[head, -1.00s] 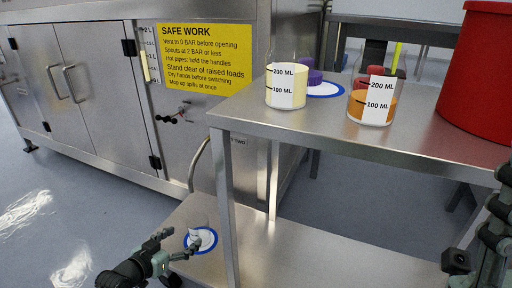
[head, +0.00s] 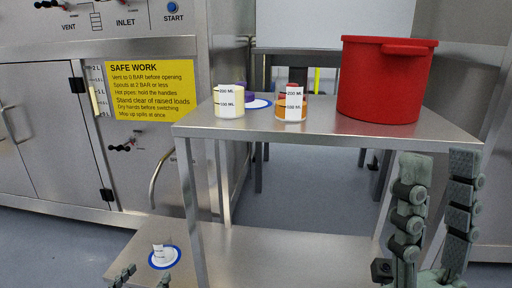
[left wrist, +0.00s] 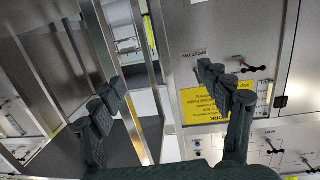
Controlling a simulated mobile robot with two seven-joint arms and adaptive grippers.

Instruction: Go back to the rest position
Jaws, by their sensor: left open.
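My left gripper (head: 142,278) is at the bottom edge of the head view, mostly cut off. In the left wrist view my left gripper (left wrist: 162,84) is open, with nothing between its fingers. A small clear container with a white label (head: 158,249) stands on a blue-rimmed white disc (head: 175,259) on the low shelf, just above the left fingertips in the picture and apart from them. My right gripper (head: 436,185) points up at the lower right, in front of the table's right end. Its two fingers are apart and hold nothing.
The steel table (head: 325,133) carries a pale-yellow beaker (head: 229,102), an orange beaker (head: 291,106) and a large red pot (head: 382,85). A purple-topped object stands behind the yellow beaker. The steel vessel cabinet (head: 45,145) with a yellow sign (head: 150,90) fills the left.

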